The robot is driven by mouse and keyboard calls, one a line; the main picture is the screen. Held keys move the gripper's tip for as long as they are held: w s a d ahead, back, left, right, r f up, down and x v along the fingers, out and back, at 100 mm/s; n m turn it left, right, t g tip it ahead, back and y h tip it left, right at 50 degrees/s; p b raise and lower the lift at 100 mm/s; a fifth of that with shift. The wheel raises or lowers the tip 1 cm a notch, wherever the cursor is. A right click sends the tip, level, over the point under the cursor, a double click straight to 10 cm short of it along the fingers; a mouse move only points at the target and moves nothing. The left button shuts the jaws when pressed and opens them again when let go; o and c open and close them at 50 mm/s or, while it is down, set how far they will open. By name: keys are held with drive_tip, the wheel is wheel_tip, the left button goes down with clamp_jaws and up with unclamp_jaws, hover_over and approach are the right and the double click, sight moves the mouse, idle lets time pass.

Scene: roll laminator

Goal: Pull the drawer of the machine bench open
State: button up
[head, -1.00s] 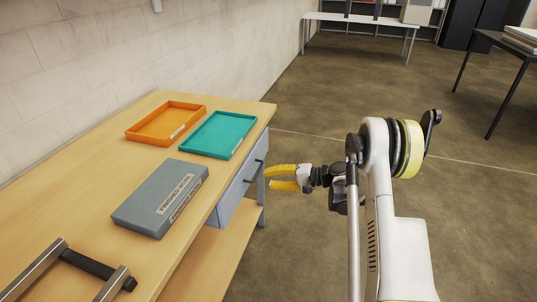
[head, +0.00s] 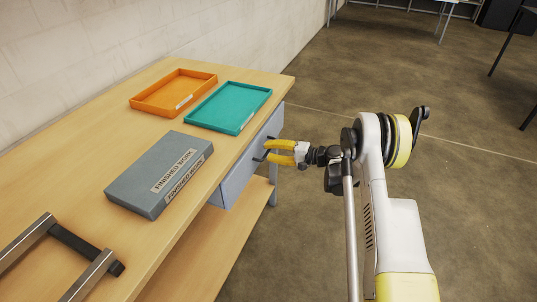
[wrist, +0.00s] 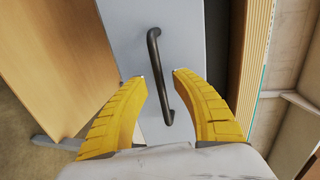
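The drawer (head: 238,172) is a grey-blue front under the right edge of the wooden machine bench (head: 150,247). It looks shut. Its dark bar handle (head: 261,158) also shows in the wrist view (wrist: 156,70), upright in that picture on the pale drawer front (wrist: 188,30). My gripper (head: 267,152) has yellow fingers and points at the drawer from the right. In the wrist view my gripper (wrist: 160,75) is open, one finger on each side of the handle's line. A gap shows between the handle and each finger. Whether the fingertips reach past the bar is hard to tell.
On the bench lie an orange tray (head: 141,105), a teal tray (head: 218,129) and a grey box (head: 125,190) labelled "FINISHED WORK". A metal frame (head: 88,275) is at the near left.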

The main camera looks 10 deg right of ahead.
drive_tip(key=shift+w+a, duration=0.25)
clamp_jaws()
drive_tip(key=shift+d, duration=0.1)
